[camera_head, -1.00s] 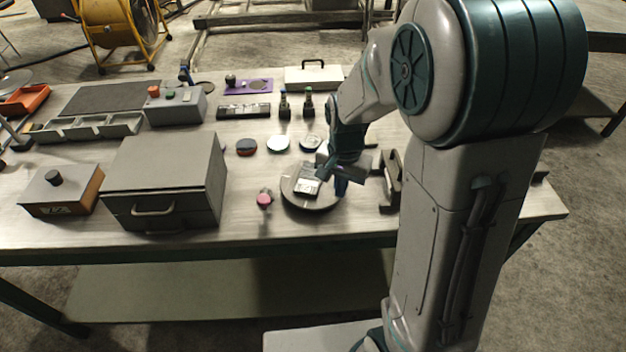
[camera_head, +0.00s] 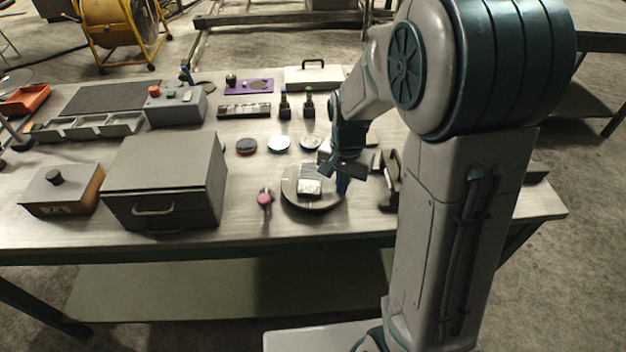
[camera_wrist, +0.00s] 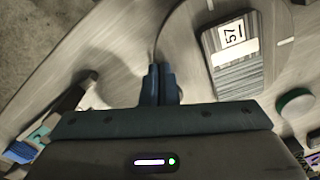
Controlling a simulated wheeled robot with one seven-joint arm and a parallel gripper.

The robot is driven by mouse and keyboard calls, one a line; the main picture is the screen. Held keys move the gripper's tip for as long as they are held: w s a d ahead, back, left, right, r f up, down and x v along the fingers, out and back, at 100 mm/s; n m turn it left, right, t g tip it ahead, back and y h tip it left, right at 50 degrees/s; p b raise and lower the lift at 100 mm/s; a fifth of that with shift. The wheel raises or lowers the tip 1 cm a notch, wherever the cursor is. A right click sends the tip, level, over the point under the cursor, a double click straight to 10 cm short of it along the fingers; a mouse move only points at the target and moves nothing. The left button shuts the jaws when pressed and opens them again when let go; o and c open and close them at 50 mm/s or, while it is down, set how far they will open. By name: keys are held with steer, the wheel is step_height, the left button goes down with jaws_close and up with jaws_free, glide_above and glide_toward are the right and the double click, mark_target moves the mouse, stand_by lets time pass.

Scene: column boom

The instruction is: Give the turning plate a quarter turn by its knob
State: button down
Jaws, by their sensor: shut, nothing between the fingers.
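The turning plate (camera_head: 296,200) is a round grey disc near the table's front edge. A grey striped block (camera_head: 310,182) with a white label lies on it. In the wrist view the plate (camera_wrist: 185,50) fills the upper right, and the block (camera_wrist: 235,75) shows the label "57". My gripper (camera_head: 342,188) is at the plate's right edge in the head view. Its blue fingers (camera_wrist: 160,70) are shut with nothing between them, pointing down beside the plate's rim. I cannot make out the plate's knob; the fingers may hide it.
A dark bracket (camera_head: 390,185) stands close to the right of my gripper. A pink-topped item (camera_head: 264,199) is left of the plate. Round pucks (camera_head: 279,144) lie behind it. A large grey box (camera_head: 165,180) stands farther left.

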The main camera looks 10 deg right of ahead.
steer(key=shift+w+d+f, duration=0.25)
steer(key=shift+w+f, duration=0.05)
steer(key=shift+w, duration=0.1)
steer(key=shift+s+a+f, duration=0.1)
steer(key=shift+s+a, duration=0.1)
steer(key=shift+s, duration=0.25)
steer(key=shift+r, duration=0.2)
step_height(320, 180, up, 9)
steer(key=p, duration=0.7)
steer(key=shift+w, duration=0.15)
